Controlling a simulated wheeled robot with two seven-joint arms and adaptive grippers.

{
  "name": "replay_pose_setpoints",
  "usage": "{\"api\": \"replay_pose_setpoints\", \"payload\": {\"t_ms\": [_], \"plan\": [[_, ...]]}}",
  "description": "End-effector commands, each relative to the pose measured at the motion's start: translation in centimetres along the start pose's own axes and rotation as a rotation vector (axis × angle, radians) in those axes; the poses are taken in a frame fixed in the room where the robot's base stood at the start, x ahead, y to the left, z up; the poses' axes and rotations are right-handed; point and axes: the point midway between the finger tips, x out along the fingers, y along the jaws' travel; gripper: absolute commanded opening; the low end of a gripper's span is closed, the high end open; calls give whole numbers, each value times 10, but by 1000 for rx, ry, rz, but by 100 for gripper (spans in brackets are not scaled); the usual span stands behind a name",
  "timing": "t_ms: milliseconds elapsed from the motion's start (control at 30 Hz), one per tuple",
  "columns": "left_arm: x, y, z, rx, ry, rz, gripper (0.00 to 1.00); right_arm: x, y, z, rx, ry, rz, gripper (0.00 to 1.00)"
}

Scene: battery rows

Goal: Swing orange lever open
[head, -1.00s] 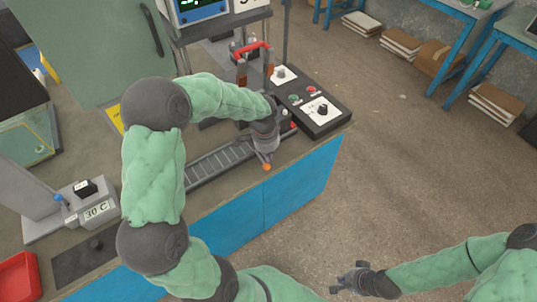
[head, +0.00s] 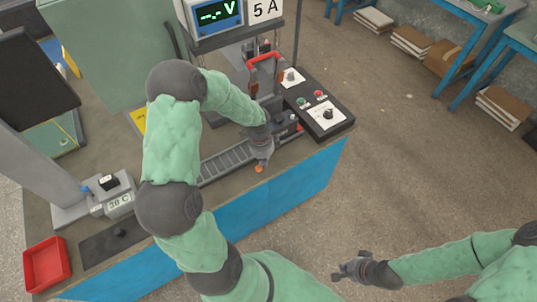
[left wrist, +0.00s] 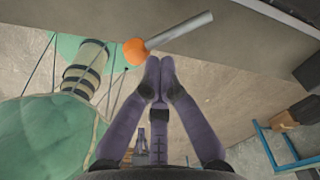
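The lever is a grey rod with an orange ball knob (left wrist: 136,52) at its end, in the left wrist view. In the head view the knob (head: 259,169) shows at the bench's front edge, just below my left gripper (head: 262,160). In the left wrist view my left gripper (left wrist: 158,75) has its fingertips together with nothing seen between them. They lie close beside the rod, near the knob; I cannot tell whether they touch it. My right gripper (head: 345,271) hangs over the floor at the lower right, away from the lever; its finger opening is unclear.
A black control box (head: 326,115) with knobs and buttons stands right of my left gripper. A red handle (head: 264,57) stands behind it. A ribbed rail (head: 225,161) runs along the bench to the left. A red tray (head: 46,264) is at far left.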

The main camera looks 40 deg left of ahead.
Motion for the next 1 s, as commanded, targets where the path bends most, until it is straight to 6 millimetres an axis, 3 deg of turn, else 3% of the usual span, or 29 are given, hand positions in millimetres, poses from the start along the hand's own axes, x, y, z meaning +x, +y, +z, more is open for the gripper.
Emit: {"api": "replay_pose_setpoints", "payload": {"t_ms": [33, 400, 1000], "plan": [[-4, 2, 3, 43, 0, 10, 0, -12, -4, 0, 0, 0, 0, 0], [-5, 3, 23, 379, 1, 34, 0, -52, -18, 2, 0, 0, 0, 0], [-1, -8, 16, 376, 0, 30, 0, -47, -17, 2, 0, 0, 0, 0]]}}
